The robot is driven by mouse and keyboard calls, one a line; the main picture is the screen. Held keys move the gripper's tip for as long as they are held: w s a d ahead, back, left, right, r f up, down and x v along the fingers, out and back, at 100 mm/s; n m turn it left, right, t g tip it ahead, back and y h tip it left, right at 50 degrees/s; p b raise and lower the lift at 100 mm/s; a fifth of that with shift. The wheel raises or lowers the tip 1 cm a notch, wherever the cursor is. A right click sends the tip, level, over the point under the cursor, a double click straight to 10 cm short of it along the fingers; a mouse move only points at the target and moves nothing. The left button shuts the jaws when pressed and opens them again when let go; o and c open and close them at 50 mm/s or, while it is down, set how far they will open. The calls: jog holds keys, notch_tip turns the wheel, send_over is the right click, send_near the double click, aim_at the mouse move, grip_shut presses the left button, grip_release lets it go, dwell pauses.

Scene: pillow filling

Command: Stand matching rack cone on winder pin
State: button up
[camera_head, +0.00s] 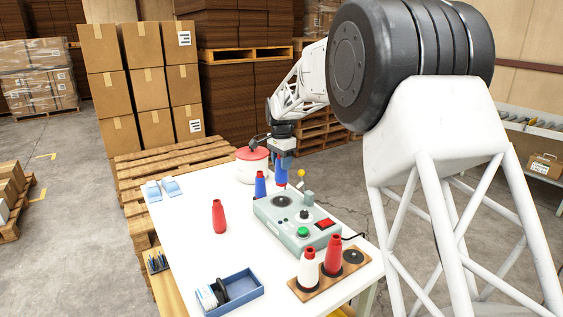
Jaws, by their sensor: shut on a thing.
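My gripper (283,153) is shut on a blue cone (281,174) and holds it upright above the back of the winder (299,232). The winder is a grey-green box with a dark round disc (282,202) on its top, below the held cone; I cannot make out a pin there. A second blue cone (260,187) stands at the winder's back left corner. The wooden rack (326,284) at the front right holds a white cone (308,270) and a red cone (333,256), both with red tops. Its right-hand dark round place (354,257) is empty.
A loose red cone (219,218) stands mid-table. A red-lidded white pot (251,167) is behind the blue cones. A blue tray (233,292) with small items lies at the front. A yellow-balled stalk (301,174) rises by the winder. The table's left middle (180,222) is clear.

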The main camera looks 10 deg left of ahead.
aim_at(281, 178)
jog(key=shift+f, duration=2.15)
jog(key=shift+f, duration=1.35)
dwell(1.3)
jog(key=o, duration=1)
jog(key=shift+r, duration=0.15)
jog(key=shift+r, duration=4.85)
